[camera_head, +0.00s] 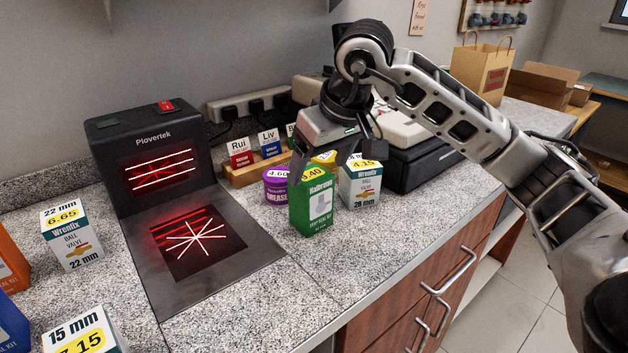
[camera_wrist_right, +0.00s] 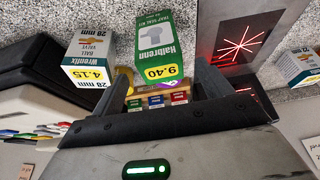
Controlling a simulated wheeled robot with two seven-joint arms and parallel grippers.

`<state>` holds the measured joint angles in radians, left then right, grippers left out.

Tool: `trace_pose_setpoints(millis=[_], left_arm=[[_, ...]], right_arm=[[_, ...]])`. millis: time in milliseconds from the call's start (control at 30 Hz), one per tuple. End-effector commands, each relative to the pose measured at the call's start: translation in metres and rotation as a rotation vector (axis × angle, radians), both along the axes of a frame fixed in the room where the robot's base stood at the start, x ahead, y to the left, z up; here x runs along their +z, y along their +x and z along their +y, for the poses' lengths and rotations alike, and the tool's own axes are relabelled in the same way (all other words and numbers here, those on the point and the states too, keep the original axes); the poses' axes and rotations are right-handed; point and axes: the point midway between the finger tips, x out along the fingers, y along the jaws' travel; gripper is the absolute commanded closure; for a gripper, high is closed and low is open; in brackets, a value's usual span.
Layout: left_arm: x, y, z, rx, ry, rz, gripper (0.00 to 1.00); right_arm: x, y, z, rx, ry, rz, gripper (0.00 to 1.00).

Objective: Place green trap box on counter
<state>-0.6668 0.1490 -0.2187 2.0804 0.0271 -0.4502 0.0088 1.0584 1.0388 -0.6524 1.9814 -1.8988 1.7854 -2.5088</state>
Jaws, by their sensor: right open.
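The green trap box (camera_head: 314,206) stands upright on the grey speckled counter (camera_head: 330,280), right of the scanner. Its yellow 9.40 label faces up in the right wrist view (camera_wrist_right: 155,40). My right gripper (camera_head: 318,166) comes down from above at the box's top, jaws open. In the right wrist view my right gripper's fingertips (camera_wrist_right: 162,74) lie on either side of the box's top end, with gaps showing. The far finger is partly hidden in the head view. My left gripper is not in view.
A Wrenfix 28 mm box (camera_head: 361,182) stands close on the right, a purple tub (camera_head: 276,188) close on the left. The Plovertek scanner (camera_head: 152,150) and its glowing plate (camera_head: 160,275) are at left. Bare counter lies in front of the green box.

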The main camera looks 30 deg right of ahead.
Motion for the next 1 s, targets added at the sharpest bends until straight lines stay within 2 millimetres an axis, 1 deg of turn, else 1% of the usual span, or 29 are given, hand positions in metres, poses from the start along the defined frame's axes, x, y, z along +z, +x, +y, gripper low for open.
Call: trace_pose_setpoints(millis=[33,100,200,300,467,1000], left_arm=[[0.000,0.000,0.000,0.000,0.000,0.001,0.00],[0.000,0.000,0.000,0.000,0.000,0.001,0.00],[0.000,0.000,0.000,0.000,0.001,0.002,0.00],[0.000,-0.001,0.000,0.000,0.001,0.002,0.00],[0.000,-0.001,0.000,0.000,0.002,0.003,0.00],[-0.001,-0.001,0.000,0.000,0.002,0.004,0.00]], right_arm=[[0.012,-0.003,0.000,0.000,0.000,-0.006,0.22],[0.024,-0.009,-0.001,0.001,-0.001,-0.005,0.22],[0.037,-0.014,-0.001,0.001,0.000,-0.004,0.22],[0.045,-0.018,-0.001,0.000,0.001,-0.002,0.22],[0.049,-0.020,-0.001,0.000,0.000,0.000,0.22],[0.049,-0.020,-0.001,0.000,0.000,0.001,0.22]])
